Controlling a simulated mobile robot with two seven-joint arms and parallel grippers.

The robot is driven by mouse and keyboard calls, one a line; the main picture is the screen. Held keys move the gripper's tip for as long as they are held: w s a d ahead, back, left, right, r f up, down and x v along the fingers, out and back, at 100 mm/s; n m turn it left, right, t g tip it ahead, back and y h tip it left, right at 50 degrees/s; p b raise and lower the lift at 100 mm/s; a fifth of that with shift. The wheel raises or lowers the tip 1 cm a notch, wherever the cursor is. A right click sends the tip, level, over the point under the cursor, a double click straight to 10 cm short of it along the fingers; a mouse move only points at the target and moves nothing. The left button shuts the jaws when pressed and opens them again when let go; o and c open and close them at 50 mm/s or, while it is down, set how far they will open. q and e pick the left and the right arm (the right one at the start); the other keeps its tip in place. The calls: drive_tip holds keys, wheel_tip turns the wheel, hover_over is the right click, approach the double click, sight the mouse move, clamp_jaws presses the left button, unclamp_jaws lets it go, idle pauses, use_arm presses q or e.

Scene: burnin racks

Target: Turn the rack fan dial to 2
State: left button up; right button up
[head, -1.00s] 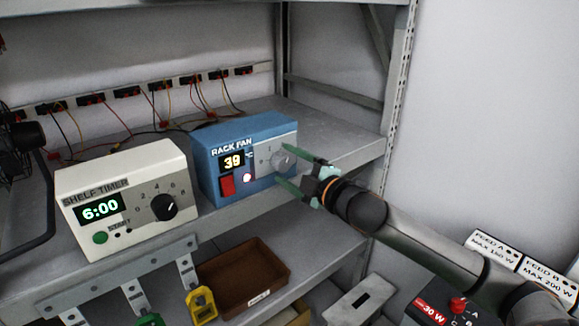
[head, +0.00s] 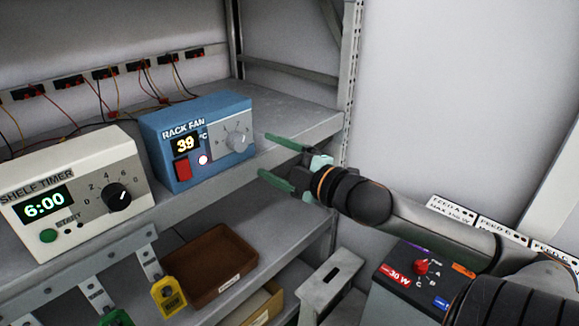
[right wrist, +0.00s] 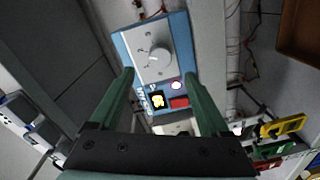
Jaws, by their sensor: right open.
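The blue rack fan box (head: 166,140) stands on the shelf with a display reading 39, a red switch and a lit round lamp. Its grey dial (head: 238,138) is on the pale right part of the front. The number its pointer is on is too small to tell. The dial also shows in the right wrist view (right wrist: 159,57). My right gripper (head: 266,155) is open and empty, its green fingers pointing at the box from the right. The fingertips are apart from the dial, which lies beyond the gap between them in the right wrist view. My left gripper is not in view.
A white shelf timer (head: 72,190) reading 6:00 stands left of the fan box. Below are a brown tray (head: 205,292), a yellow clip-like part (head: 168,297) and a dark box with a red knob (head: 400,290). A rack post (head: 349,90) rises behind my right gripper.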

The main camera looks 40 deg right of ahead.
drive_tip(key=shift+s+d+r, duration=0.1)
drive_tip(key=shift+s, duration=1)
drive_tip(key=shift+s+d, duration=0.1)
drive_tip(key=shift+s, duration=0.95)
drive_tip(key=s+f+m+g+h, duration=0.1)
drive_tip(key=s+f+m+g, duration=0.2)
drive_tip(key=f, duration=1)
drive_tip(key=s+f+m+g+h, duration=0.15)
drive_tip(key=f+m, duration=0.35)
drive_tip(key=f, duration=0.8)
drive_tip(key=s+a+f+m+g+y, duration=0.1)
drive_tip(key=s+a+f+m+g, duration=0.1)
drive_tip(key=s+a+f, duration=0.3)
drive_tip(key=s+a+f+m+g+y, duration=0.2)
drive_tip(key=s+a+f, duration=0.3)
drive_tip(key=a+f, duration=0.5)
drive_tip(key=a, duration=0.4)
drive_tip(key=shift+f+m, duration=0.35)
drive_tip(key=shift+m, duration=0.05)
drive_tip(key=shift+d, duration=0.1)
drive_tip(key=shift+c, duration=0.2)
